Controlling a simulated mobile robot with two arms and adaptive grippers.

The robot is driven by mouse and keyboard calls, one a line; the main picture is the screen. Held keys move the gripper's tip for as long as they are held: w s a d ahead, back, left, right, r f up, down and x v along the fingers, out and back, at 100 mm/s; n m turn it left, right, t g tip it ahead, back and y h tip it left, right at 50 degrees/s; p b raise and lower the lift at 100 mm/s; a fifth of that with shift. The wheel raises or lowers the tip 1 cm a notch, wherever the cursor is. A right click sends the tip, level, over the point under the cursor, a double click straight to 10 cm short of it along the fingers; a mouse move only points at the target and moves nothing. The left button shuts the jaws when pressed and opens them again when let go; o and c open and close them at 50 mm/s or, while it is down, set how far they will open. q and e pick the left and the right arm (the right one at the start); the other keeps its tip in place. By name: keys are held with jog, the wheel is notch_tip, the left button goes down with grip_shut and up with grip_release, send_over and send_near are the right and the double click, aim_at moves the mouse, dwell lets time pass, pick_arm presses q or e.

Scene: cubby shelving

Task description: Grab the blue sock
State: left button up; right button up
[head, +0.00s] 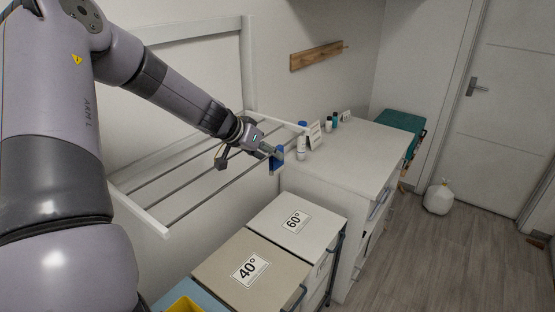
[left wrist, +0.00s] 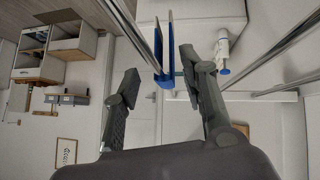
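The blue sock (head: 277,160) hangs folded over a rod near the right end of the wall drying rack (head: 150,221). My left gripper (head: 246,156) is at the rack, just left of the sock, with its fingers spread. In the left wrist view the gripper (left wrist: 157,78) is open. The sock (left wrist: 164,82) shows there as two narrow hanging sides between the fingertips, nearer the right finger. The gripper is not closed on it, and I cannot tell whether a finger touches it. My right gripper is out of both views.
A white cabinet (head: 350,152) with bottles (head: 301,148) on top stands right of the rack. Below are laundry bins marked 60° (head: 312,214) and 40° (head: 222,264). A white bag (head: 438,199) sits by the door. The wooden floor between is clear.

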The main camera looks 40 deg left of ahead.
aim_at(281, 162)
pick_arm(q)
jog(key=shift+w, duration=0.1)
jog(key=shift+w+d+f, duration=0.1)
jog(key=shift+d+f, duration=0.05)
jog(key=p+x, duration=0.1)
jog(key=x, duration=0.4)
jog(key=shift+a+f, duration=0.1)
jog(key=shift+a, duration=0.2)
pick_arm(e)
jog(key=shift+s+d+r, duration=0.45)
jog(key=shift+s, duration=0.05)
pick_arm(q)
jog(key=shift+c, duration=0.7)
jog(key=c, duration=0.7)
grip_shut()
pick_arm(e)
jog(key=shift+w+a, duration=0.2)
